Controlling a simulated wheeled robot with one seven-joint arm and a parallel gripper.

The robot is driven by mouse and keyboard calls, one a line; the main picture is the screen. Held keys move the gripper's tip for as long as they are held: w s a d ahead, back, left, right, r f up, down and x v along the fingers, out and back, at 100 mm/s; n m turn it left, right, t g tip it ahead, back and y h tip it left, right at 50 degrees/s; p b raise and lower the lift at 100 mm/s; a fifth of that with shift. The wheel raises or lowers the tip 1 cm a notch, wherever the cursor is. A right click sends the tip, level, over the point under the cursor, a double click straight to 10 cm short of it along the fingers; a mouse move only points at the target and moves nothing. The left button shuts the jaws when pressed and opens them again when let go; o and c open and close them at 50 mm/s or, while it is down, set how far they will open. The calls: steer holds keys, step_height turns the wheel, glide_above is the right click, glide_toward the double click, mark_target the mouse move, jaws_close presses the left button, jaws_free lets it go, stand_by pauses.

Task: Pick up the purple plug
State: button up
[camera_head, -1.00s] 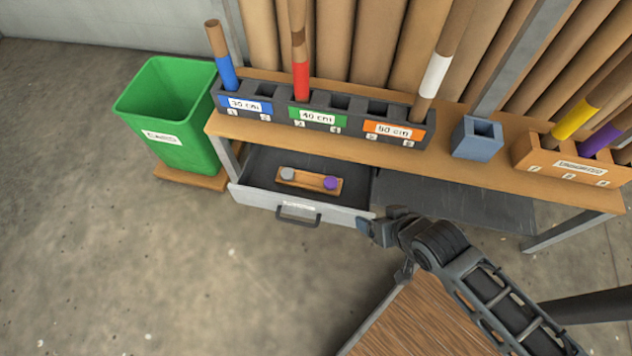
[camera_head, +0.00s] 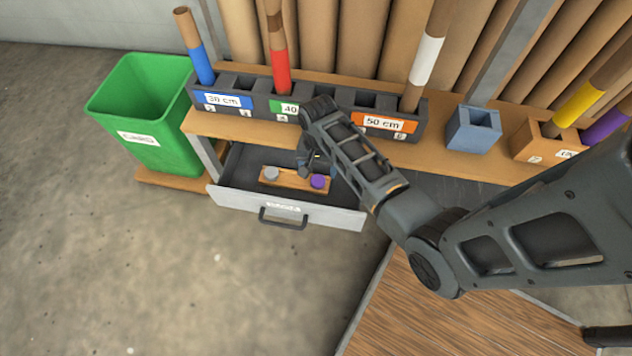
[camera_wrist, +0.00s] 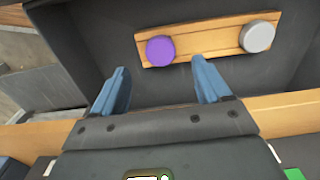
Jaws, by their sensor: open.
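The purple plug (camera_head: 318,181) sits at the right end of a small wooden holder (camera_head: 293,180) in the open drawer (camera_head: 238,195). In the wrist view the purple plug (camera_wrist: 161,51) is at the left end of the holder (camera_wrist: 205,38), a little beyond the fingertips and roughly between their lines. A grey plug (camera_wrist: 257,36) sits at the holder's other end. My gripper (camera_wrist: 162,78) is open and empty, its two blue fingers apart, not touching the plug. In the head view my gripper (camera_head: 318,160) is over the back part of the drawer and partly hidden by my arm.
The wooden shelf (camera_head: 240,127) with labelled tube racks (camera_head: 222,99) stands above and behind the drawer. A green bin (camera_head: 150,110) stands at the left. A blue-grey holder (camera_head: 473,128) is on the shelf at the right. The floor before the drawer is clear.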

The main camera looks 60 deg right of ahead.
mark_target(318, 180)
step_height(318, 180, down, 6)
steer(key=shift+r+b, duration=0.1)
steer(key=shift+b, duration=0.9)
steer(key=c, duration=1.1)
step_height(318, 180, up, 10)
steer(key=p, duration=0.3)
